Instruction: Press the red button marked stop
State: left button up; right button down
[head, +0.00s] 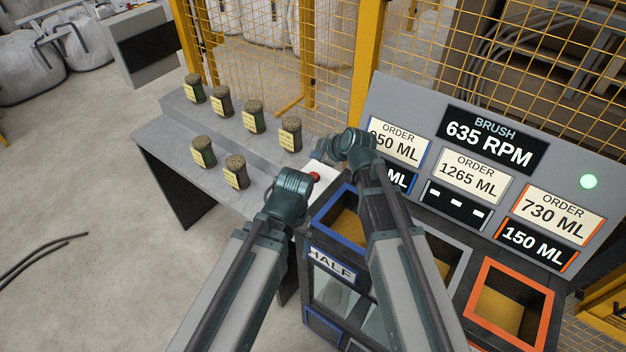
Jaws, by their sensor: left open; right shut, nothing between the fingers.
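The red button (314,176) sits on a pale panel at the right end of the grey bench, partly hidden by my grippers. No stop marking is readable on it. My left gripper (296,184) is just left of and below the button in the head view; its fingers are mostly hidden by its wrist. My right gripper (322,150) is just above the button in the picture, with its fingers shut and empty. I cannot tell whether either gripper touches the button.
Several turf rolls with yellow labels, such as this one (236,171), stand on the stepped bench (178,135). Right of it are a blue-rimmed bin (326,214), an orange-rimmed bin (545,318) and a display panel reading 635 RPM (490,140). A yellow mesh fence (368,60) stands behind.

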aim_at(316, 177)
pick_arm(q)
notch_tip(316, 177, down, 6)
jog(key=b, duration=0.4)
jog(key=shift+r+b, duration=0.1)
jog(key=shift+b, duration=0.25)
pick_arm(e)
notch_tip(316, 177, down, 6)
jog(key=shift+r, duration=0.1)
dwell(1.1)
pick_arm(q)
jog(key=shift+f+b, duration=0.4)
pick_arm(e)
jog(key=shift+f, duration=0.4)
pick_arm(q)
jog(key=shift+f+b, duration=0.4)
jog(key=shift+b, duration=0.05)
pick_arm(e)
jog(key=shift+f, duration=0.4)
jog(key=shift+r, duration=0.1)
pick_arm(q)
jog(key=shift+r+p, duration=0.85)
jog(key=shift+p, duration=0.05)
pick_arm(e)
jog(key=shift+r, duration=0.8)
pick_arm(q)
jog(key=shift+r, duration=0.1)
